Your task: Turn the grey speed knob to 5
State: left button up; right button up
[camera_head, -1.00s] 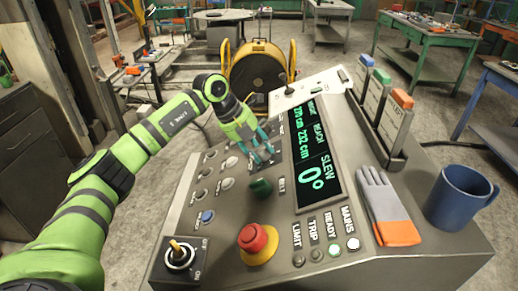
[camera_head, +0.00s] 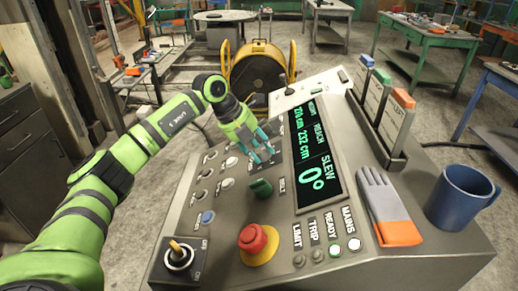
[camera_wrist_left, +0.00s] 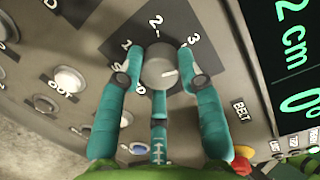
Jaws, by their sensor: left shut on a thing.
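The grey speed knob (camera_wrist_left: 160,68) sits on a dark dial plate (camera_wrist_left: 120,38) in the left wrist view. The number beside that mark is hidden behind a finger. My left gripper (camera_wrist_left: 166,66) has its teal fingers closed on both sides of the knob. In the head view the left gripper (camera_head: 260,150) comes down onto the panel's upper part and covers the knob. My right gripper is not in view.
A green knob (camera_head: 261,188), a red stop button (camera_head: 253,238) and a key switch (camera_head: 179,254) stand on the console nearer me. A display (camera_head: 313,165) reads slew 0°. A glove (camera_head: 380,195) and blue mug (camera_head: 462,198) lie to the right.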

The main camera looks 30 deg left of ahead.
pick_arm(q)
jog(key=shift+w+a+r, duration=0.1)
jog(key=shift+w+r, duration=0.1)
jog(key=shift+r, duration=0.15)
jog(key=o, duration=1)
jog(key=shift+o, duration=0.6)
jog(key=shift+w+f, duration=0.1)
jog(key=shift+f, duration=0.15)
jog(key=v, duration=1.2)
